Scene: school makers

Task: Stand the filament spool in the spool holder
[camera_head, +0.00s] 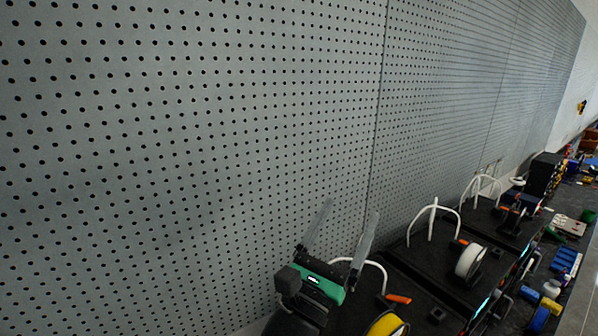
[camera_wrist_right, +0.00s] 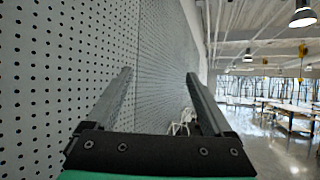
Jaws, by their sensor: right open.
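My right gripper (camera_head: 351,209) is raised in front of the grey pegboard, above the workbench. Its two fingers are apart, with nothing between them; the right wrist view also shows them open and empty (camera_wrist_right: 160,74). A yellow spool (camera_head: 388,325) is cut off at the bottom edge of the head view, below and to the right of the gripper. A white spool (camera_head: 468,262) stands upright on a black surface farther right. I cannot tell which spool the task means, and I cannot clearly make out an empty spool holder. My left gripper is not in view.
The pegboard wall (camera_head: 190,150) stands close behind the gripper. White curved tubes (camera_head: 432,212) rise from black machines along the bench. A blue-and-yellow object (camera_head: 546,308) and a blue tray (camera_head: 565,260) lie at the right. Open room (camera_wrist_right: 285,120) shows right of the wall.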

